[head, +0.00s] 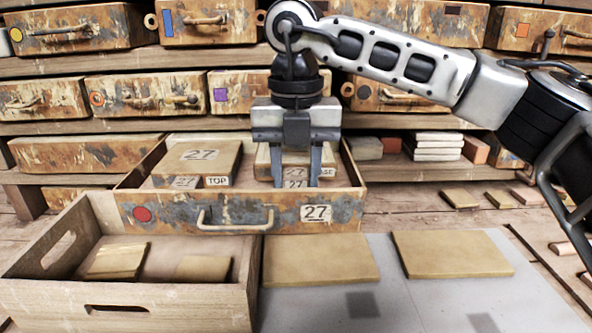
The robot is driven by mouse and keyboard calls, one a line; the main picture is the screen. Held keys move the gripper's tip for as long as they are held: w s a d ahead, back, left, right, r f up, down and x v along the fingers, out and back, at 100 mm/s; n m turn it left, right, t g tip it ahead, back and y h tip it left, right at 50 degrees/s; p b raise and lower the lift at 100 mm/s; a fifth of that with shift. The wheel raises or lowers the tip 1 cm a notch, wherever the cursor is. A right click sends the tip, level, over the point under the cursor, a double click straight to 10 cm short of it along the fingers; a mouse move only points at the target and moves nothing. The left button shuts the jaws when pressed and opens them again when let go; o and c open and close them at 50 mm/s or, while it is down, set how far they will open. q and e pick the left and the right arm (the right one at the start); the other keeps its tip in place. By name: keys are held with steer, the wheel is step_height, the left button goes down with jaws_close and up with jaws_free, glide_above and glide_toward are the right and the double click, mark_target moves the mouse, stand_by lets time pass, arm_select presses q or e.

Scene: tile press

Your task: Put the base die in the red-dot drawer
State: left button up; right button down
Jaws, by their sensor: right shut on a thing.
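The red-dot drawer (240,216) is pulled out, with a red dot at its front left, a pale handle and a 27 label. The top die (203,158), marked 27 and TOP, lies in its left half. The base die (263,160), marked 27 and ending in "ASE", is in the right half of the drawer. My right gripper (296,180) points straight down over it and is shut on it, one finger at each side. The gripper hides much of the die; I cannot tell whether it touches the drawer floor. My left gripper is not in view.
A wooden crate (120,310) with tiles stands at the front left, close to the drawer front. Two tan tiles (318,259) (452,253) lie on the grey sheet (400,300). Closed drawers (146,95) fill the rack behind. Small bricks (436,146) sit on a shelf at right.

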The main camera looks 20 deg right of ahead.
steer(key=c, duration=0.9)
jaws_free()
steer(key=shift+r, duration=0.1)
steer(key=shift+o, duration=0.2)
